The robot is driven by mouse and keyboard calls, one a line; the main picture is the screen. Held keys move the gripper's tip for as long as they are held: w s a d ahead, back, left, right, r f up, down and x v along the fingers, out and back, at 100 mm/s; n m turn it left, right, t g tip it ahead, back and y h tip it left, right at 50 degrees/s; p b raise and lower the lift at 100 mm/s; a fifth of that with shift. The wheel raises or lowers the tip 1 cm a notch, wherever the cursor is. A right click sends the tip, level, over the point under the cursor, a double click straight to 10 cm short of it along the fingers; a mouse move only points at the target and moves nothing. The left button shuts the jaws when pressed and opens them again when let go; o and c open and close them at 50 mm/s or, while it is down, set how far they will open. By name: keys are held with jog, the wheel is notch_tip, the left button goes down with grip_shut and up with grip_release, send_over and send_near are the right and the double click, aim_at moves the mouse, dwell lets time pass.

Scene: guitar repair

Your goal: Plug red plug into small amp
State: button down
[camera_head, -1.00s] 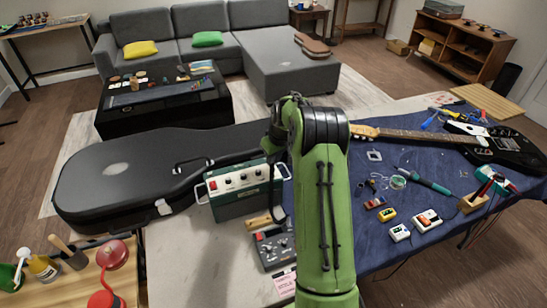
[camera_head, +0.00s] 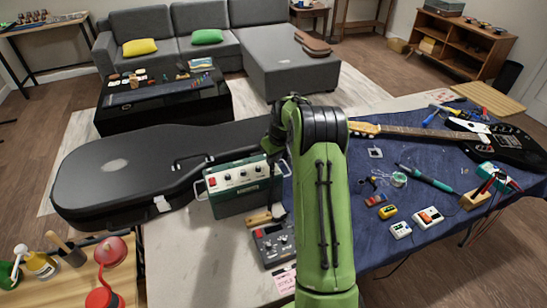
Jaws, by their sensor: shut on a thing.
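The small amp (camera_head: 243,189) is a dark green box with a pale control panel, several knobs and a light handle at each end. It stands upright on the bench, left of my green arm. My arm rises from the bottom of the view, bends at the top and folds down behind itself. I cannot make out the red plug or any socket on the amp.
A black guitar case (camera_head: 119,178) lies left of and behind the amp. A grey pedal unit (camera_head: 272,243) and a wooden-handled tool (camera_head: 259,219) lie in front. On the blue mat (camera_head: 362,246), right of my arm, are small pedals, a soldering iron (camera_head: 427,178) and a black guitar (camera_head: 505,147).

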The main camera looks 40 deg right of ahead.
jog(key=c, duration=0.7)
grip_release()
jog(key=shift+o, duration=0.2)
jog(key=shift+r, duration=0.15)
notch_tip(320, 180, up, 8)
jog(key=p, duration=0.6)
